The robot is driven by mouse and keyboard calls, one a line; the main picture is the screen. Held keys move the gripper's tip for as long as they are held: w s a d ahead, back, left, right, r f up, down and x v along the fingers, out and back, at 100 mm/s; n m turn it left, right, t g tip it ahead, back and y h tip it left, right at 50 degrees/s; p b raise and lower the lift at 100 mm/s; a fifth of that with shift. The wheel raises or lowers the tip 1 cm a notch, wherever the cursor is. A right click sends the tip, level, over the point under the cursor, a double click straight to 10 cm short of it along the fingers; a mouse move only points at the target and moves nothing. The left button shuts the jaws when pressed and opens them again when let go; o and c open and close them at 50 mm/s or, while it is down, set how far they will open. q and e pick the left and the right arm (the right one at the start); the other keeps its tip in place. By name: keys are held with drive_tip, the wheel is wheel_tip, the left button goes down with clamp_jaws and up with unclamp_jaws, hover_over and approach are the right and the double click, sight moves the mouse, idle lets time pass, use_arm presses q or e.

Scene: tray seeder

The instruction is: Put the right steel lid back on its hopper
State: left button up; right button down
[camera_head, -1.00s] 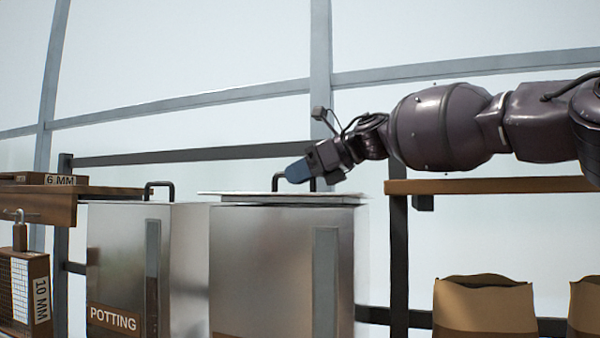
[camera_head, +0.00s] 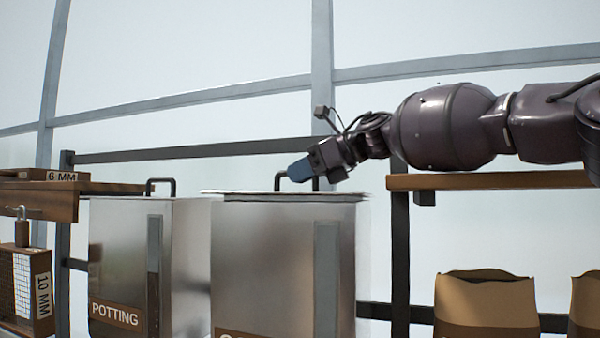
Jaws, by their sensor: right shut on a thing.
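The right steel lid (camera_head: 240,193) is a thin flat plate with a dark bar handle (camera_head: 279,181). It lies level at the top of the right hopper (camera_head: 265,260), a steel box with a pale vertical strip on its front. The lid's left edge sticks out past the hopper wall. I cannot tell whether the lid rests fully on the rim. My right gripper (camera_head: 301,171), with blue fingertips, comes in from the right and is shut on the lid's handle. The fingers hide part of the handle. My left gripper is not in view.
The left hopper (camera_head: 125,250), labelled POTTING, stands close by with its own handled lid. A wooden shelf (camera_head: 90,188) is at the far left, with a padlocked 10 MM box (camera_head: 28,285) below. Paper sacks (camera_head: 485,300) stand at the right below a wooden shelf (camera_head: 490,180).

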drive_tip(key=shift+f, duration=0.1)
drive_tip(key=c, duration=1.2)
unclamp_jaws()
drive_tip(key=shift+o, duration=0.6)
drive_tip(key=shift+f, duration=0.2)
